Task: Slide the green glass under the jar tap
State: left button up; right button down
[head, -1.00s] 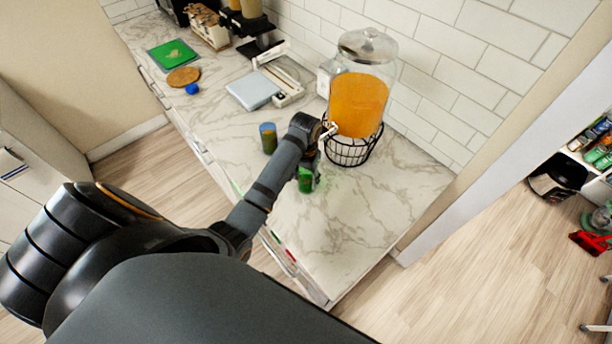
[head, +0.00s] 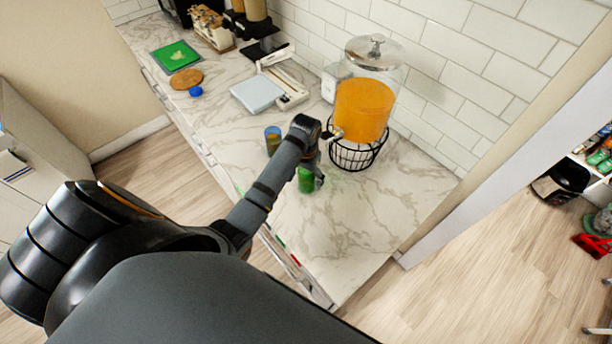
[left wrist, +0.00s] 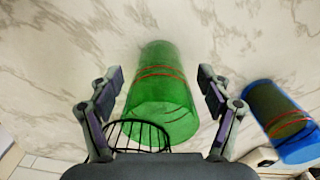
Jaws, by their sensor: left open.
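The green glass (head: 306,181) stands on the marble counter in front of the jar. In the left wrist view it (left wrist: 160,95) sits between the two spread fingers of my left gripper (left wrist: 158,76), with gaps on both sides. In the head view my left gripper (head: 316,163) is at the glass, partly hidden by its own wrist. The jar (head: 362,108) holds orange liquid and stands on a black wire stand (head: 357,157). Its tap (head: 335,134) points toward my arm, just behind the gripper. My right gripper is not in view.
A blue glass (head: 272,138) stands left of the green one, also in the left wrist view (left wrist: 285,118). A white scale (head: 257,94), a cork mat (head: 187,79) and a blue ball (head: 196,91) lie farther back. The counter's front right (head: 345,220) is clear.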

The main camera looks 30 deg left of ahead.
pick_arm(q)
notch_tip(320, 180, up, 8)
jog(key=shift+s+d, duration=0.15)
dwell(0.5)
dwell(0.4)
